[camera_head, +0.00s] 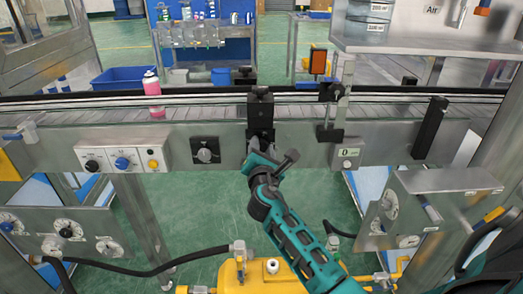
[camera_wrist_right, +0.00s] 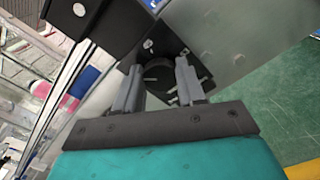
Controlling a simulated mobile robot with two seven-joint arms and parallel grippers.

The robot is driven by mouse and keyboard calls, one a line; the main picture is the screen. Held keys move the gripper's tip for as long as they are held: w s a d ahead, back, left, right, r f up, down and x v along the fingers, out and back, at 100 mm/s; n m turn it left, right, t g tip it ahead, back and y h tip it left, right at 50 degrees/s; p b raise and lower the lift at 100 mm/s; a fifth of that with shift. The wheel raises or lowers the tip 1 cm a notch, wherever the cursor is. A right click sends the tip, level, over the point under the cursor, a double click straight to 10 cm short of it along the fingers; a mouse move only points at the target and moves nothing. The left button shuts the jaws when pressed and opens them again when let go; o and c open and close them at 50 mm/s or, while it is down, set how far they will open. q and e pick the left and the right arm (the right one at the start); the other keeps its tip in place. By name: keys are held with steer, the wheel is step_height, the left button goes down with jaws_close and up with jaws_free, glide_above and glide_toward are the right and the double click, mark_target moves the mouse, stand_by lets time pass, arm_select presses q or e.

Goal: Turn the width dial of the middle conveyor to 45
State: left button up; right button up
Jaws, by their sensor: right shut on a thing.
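My right gripper (camera_head: 258,152) reaches up to the front of the conveyor, just below a black post. In the right wrist view the gripper (camera_wrist_right: 158,88) has its two grey fingers on either side of a round black dial (camera_wrist_right: 157,72), shut on it. The dial sits on a black plate (camera_wrist_right: 128,58) with a few white marks. In the head view my gripper and arm hide this dial, and its setting cannot be read. My left gripper is not in view.
The black post (camera_head: 261,108) stands above the dial. A pink and white can (camera_head: 153,94) stands on the conveyor belt (camera_head: 205,113).

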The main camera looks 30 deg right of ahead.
steer(key=shift+f+m+b, duration=0.15)
steer(key=shift+m+b, duration=0.2)
steer(key=shift+m, duration=0.55)
steer(key=shift+m+b, duration=0.45)
steer(key=shift+m, duration=0.45)
steer(key=m+b, duration=0.1)
steer(key=m, duration=0.1)
steer(key=shift+f+m, duration=0.1)
steer(key=shift+m, duration=0.3)
steer(key=m+b, duration=0.1)
steer(key=m, duration=0.2)
steer(key=shift+b, duration=0.3)
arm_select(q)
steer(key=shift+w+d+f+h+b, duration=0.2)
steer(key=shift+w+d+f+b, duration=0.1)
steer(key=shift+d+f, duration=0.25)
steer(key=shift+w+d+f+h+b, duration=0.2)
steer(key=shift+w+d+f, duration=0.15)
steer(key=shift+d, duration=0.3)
arm_select(e)
steer(key=shift+m, duration=1.5)
steer(key=o, duration=1.1)
steer(key=shift+c, duration=0.2)
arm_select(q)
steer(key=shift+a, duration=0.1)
